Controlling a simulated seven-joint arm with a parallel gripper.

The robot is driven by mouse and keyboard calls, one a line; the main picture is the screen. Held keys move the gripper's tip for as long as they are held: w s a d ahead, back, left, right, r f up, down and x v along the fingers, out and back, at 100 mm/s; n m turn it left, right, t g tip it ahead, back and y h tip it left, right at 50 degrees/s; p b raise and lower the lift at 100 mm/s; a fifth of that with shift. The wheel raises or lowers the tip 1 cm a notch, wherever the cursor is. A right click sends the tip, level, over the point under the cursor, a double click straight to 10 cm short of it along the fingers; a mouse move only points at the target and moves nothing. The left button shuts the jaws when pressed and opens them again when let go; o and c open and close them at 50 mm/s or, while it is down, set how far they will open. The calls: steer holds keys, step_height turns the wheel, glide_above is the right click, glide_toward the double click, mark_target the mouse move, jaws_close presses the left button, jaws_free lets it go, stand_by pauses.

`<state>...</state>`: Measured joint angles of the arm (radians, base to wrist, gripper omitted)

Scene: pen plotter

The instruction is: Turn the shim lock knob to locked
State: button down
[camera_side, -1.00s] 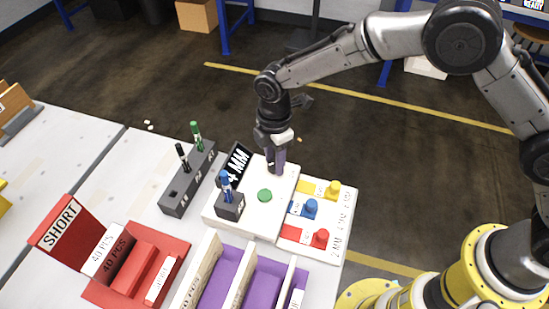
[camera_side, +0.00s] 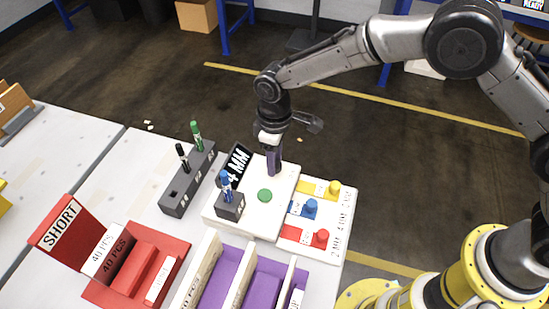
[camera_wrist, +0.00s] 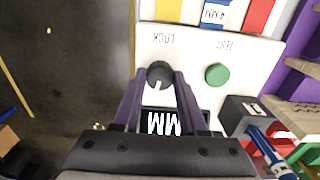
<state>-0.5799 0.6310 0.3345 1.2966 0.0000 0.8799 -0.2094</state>
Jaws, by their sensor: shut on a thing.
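The shim lock knob (camera_wrist: 160,76) is a dark round knob with a white pointer line, below the word LOCK on the white plotter top (camera_wrist: 195,50). In the wrist view its pointer aims down and slightly left. My gripper (camera_wrist: 160,84) has its two purple fingers on either side of the knob, shut on it. In the side view my gripper (camera_side: 272,172) points straight down at the far end of the white plotter top (camera_side: 283,187), and its fingers hide the knob.
A green TEST button (camera_side: 265,196) is beside the knob. A black MM sign (camera_side: 236,163) and a blue pen in a grey holder (camera_side: 230,207) stand close by. Yellow, blue and red shims with knobs (camera_side: 311,207) lie to the right. Purple bins (camera_side: 222,283) are in front.

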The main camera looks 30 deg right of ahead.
steer(key=m, duration=0.6)
steer(key=shift+r+m, duration=0.1)
steer(key=shift+m, duration=0.2)
stand_by(0.5)
steer(key=shift+c, duration=2.2)
jaws_free()
step_height(320, 180, up, 14)
